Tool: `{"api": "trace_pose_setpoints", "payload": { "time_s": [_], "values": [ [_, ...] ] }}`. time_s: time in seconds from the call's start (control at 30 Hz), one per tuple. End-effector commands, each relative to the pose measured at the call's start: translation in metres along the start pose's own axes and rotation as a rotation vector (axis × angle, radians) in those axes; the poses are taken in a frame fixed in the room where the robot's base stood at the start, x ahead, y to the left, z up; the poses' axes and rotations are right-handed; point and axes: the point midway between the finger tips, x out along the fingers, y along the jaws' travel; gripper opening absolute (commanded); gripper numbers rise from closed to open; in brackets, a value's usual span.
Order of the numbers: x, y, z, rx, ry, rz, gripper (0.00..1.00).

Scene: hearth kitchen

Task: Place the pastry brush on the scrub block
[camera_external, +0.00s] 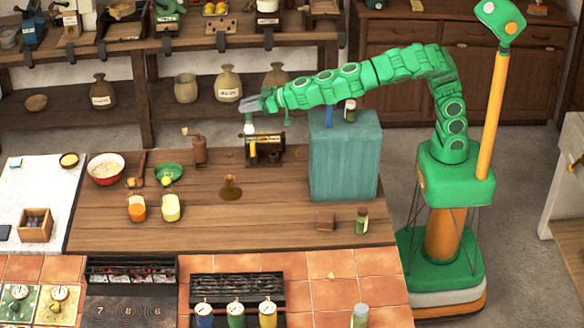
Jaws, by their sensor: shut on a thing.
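My gripper (249,104) is at the end of my green arm, above the back edge of the wooden table. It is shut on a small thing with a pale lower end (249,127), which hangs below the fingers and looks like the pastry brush. Its upper part is hidden by the fingers. A small brown block (326,223) lies on the table's front right part and looks like the scrub block. Its top looks bare. The gripper is well to the left of it, farther back and higher.
A tall teal box (345,160) stands between my gripper and my base, with a bottle (350,110) on top. A dark rack (265,149) stands below the gripper. A green-topped jar (361,220) stands right of the brown block. The table's middle front is mostly clear.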

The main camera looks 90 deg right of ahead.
Motion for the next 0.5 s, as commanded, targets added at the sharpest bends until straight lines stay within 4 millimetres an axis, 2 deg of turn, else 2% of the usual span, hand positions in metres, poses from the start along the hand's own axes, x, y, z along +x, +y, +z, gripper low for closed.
{"api": "trace_pose_setpoints", "payload": {
  "time_s": [0.03, 0.27, 0.5],
  "values": [
    [-0.009, -0.01, 0.002, 0.004, 0.001, 0.014, 0.0],
    [-0.049, -0.036, 0.014, 0.037, 0.001, 0.126, 0.0],
    [-0.106, -0.061, 0.034, 0.078, 0.002, 0.254, 0.0]
  ]
}}
